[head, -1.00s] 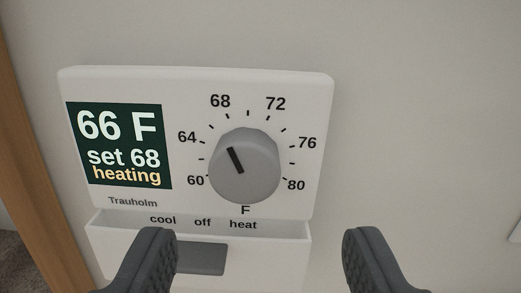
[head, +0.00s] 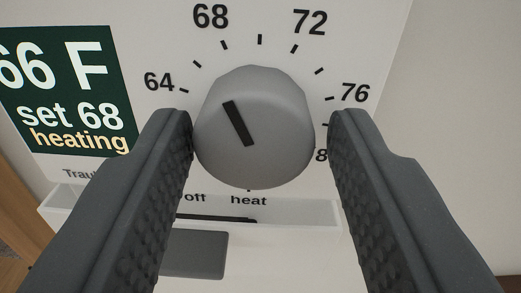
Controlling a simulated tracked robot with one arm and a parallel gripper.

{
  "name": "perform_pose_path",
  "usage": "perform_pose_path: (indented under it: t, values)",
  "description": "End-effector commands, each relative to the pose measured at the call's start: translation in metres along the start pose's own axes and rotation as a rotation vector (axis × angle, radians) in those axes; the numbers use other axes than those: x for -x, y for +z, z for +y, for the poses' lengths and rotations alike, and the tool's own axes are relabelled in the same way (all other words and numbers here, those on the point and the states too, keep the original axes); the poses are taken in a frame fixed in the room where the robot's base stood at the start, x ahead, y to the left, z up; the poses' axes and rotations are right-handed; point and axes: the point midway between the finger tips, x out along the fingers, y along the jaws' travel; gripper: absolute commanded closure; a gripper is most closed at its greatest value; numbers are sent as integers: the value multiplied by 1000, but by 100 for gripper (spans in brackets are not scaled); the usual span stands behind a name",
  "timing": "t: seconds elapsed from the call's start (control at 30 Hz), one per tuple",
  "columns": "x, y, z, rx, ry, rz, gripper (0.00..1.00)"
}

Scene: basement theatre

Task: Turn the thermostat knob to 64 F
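The thermostat (head: 385,25) fills most of the view on a pale wall. Its round grey knob (head: 275,130) has a dark pointer line that leans up and left, towards the 68 mark. The dial numbers 64, 68, 72 and 76 show; 60 is hidden and 80 is partly hidden by my fingers. The dark green display (head: 70,90) reads 66 F, set 68, heating, and its left edge is cut off. My gripper (head: 262,120) is open, with one finger on each side of the knob. The left fingertip is very close to the knob; I cannot tell if it touches. A gap shows at the right.
A wooden trim (head: 22,225) runs at the lower left. The wall (head: 460,90) at the right is bare.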

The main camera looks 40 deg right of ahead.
Motion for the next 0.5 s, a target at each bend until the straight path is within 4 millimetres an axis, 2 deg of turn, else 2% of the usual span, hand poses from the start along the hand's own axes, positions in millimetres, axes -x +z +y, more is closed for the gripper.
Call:
perform_pose_path:
  t: [0.03, 0.1, 0.17, 0.2, 0.27, 0.5]
  values:
    - [1, 0, -1, 0, -1, 0, 72]
    - [1, 0, -2, 1, -3, 0, 89]
    - [2, -1, -2, 1, -4, 0, 89]
    - [9, -1, -14, 3, -7, -2, 89]
    - [5, -1, -7, 2, -3, 0, 89]
    - [4, -2, -5, 50, -9, 1, 89]
